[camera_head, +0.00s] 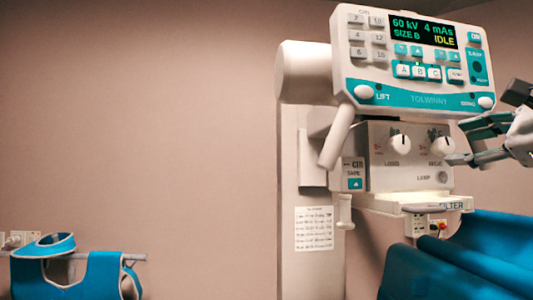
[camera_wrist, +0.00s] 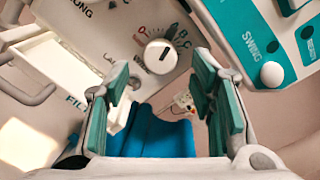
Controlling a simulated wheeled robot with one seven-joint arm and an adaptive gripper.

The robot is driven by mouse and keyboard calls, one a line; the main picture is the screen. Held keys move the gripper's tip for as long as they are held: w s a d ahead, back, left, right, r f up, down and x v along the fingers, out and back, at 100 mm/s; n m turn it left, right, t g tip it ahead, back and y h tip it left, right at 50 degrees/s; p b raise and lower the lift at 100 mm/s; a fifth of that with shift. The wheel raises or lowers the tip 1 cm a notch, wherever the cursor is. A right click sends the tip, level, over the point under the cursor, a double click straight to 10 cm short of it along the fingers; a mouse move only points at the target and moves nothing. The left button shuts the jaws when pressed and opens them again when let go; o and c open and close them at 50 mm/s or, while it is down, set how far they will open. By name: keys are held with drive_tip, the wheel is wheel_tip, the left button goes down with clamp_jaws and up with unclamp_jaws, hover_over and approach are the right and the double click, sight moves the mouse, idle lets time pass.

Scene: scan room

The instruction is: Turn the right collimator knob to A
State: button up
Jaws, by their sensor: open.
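The right collimator knob (camera_head: 443,147), a round white dial, is on the grey collimator front panel. In the wrist view the knob (camera_wrist: 157,57) shows a dark line across its face, with letters around it; B and C are at its upper right. I cannot tell for sure which letter it points at. My gripper (camera_head: 461,142) is at the right of the knob in the head view, fingers spread. In the wrist view my gripper (camera_wrist: 160,78) has teal pads apart with nothing between them, and the knob shows just beyond the gap.
The left knob (camera_head: 400,144) is beside it on the panel. Above is the control console (camera_head: 415,75), reading 60 kV, 4 mAs, SIZE B, IDLE. A white filter tray (camera_head: 420,205) juts out below.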

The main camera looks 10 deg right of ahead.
drive_tip(key=s, duration=0.8)
drive_tip(key=shift+d, duration=0.1)
